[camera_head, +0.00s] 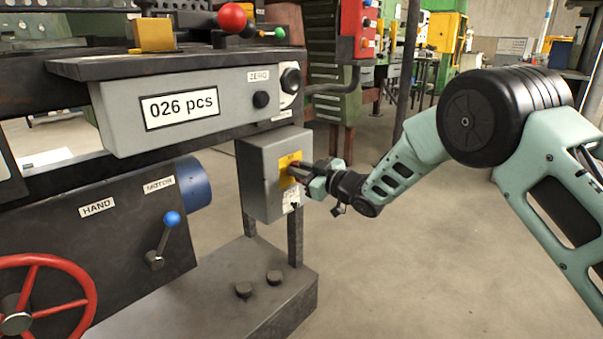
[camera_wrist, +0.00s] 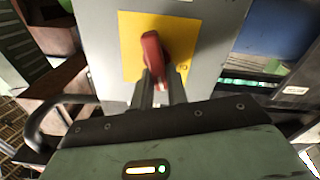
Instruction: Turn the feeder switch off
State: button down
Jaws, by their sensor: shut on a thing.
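The feeder switch is a red handle (camera_wrist: 153,55) on a yellow plate (camera_wrist: 185,40) on the front of a grey box. In the head view the grey switch box (camera_head: 262,165) stands on posts under the counter panel, with its yellow plate (camera_head: 288,166) facing my arm. My gripper (camera_wrist: 161,88) is in front of the plate, its two fingers shut on the lower part of the red handle. In the wrist view the handle looks near upright with a slight tilt. In the head view my gripper (camera_head: 303,172) hides most of the handle.
A grey counter panel reading "026 pcs" (camera_head: 180,107) is above left of the box. A blue-knobbed lever (camera_head: 166,238) and a red handwheel (camera_head: 40,310) are at lower left. A red button box (camera_head: 357,30) hangs behind. The floor at right is clear.

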jog(key=n+b, duration=0.2)
jog(key=n, duration=0.1)
jog(key=f+n+b, duration=0.1)
jog(key=n+b, duration=0.2)
jog(key=n, duration=0.1)
jog(key=s+n+b, duration=0.1)
jog(key=n+b, duration=0.1)
jog(key=n, duration=0.2)
jog(key=shift+a+f, duration=0.3)
jog(key=shift+f, duration=0.05)
jog(key=shift+f+n+b, duration=0.1)
jog(key=shift+n+b, duration=1.4)
jog(key=c, duration=1.4)
grip_release()
jog(key=shift+d, duration=0.1)
